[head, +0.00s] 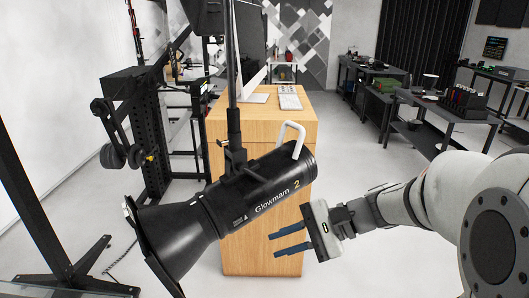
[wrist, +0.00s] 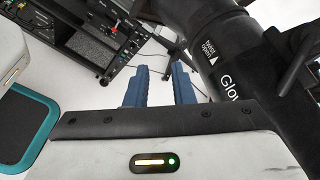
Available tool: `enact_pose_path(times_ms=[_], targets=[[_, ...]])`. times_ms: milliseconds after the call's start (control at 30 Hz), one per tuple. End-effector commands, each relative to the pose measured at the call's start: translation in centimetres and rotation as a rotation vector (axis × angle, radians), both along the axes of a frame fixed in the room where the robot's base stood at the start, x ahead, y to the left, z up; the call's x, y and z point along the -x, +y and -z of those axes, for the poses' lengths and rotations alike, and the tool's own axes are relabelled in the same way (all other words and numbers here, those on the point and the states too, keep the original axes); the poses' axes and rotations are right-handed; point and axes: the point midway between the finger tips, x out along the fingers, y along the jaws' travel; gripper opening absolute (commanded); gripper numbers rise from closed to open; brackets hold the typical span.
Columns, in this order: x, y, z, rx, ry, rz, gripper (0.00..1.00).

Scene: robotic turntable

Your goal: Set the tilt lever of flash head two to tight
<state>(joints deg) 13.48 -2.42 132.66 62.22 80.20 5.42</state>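Flash head two (head: 262,200) is a black cylinder marked "Glowmarn 2", hung tilted from a vertical pole with its flared reflector (head: 165,238) at lower left. A white handle (head: 291,139) stands at its back end. The tilt bracket (head: 235,162) joins it to the pole; its lever is too small and dark to make out. My gripper (head: 273,245) is below and right of the head, its blue fingers apart with nothing between them. In the wrist view the fingers (wrist: 159,88) show a gap, with the flash head's body (wrist: 222,65) just right of them.
A wooden desk (head: 262,258) with a monitor (head: 250,50) and keyboard (head: 289,97) stands behind the flash head. A black rack (head: 137,135) is at left. Dark workbenches (head: 440,115) stand at back right. The floor between desk and benches is clear.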

Motion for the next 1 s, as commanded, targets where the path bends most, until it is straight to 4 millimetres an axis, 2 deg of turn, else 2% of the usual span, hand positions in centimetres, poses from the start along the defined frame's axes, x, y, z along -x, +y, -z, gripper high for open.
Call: enact_pose_path(times_ms=[33,100,200,300,467,800,1000], targets=[[-1.8,-0.3,-2.4,-0.102,0.028,0.059,0.22],[-4.0,-0.9,-4.6,-0.234,0.047,0.13,0.22],[-6.5,-2.0,-6.9,-0.374,0.054,0.205,0.22],[-7.9,-2.9,-8.2,-0.458,0.055,0.249,0.22],[-8.8,-2.5,-8.9,-0.499,0.051,0.269,0.22],[-10.2,2.4,-8.9,-0.496,0.052,0.268,0.22],[-10.7,3.9,-8.7,-0.495,0.051,0.269,0.22]])
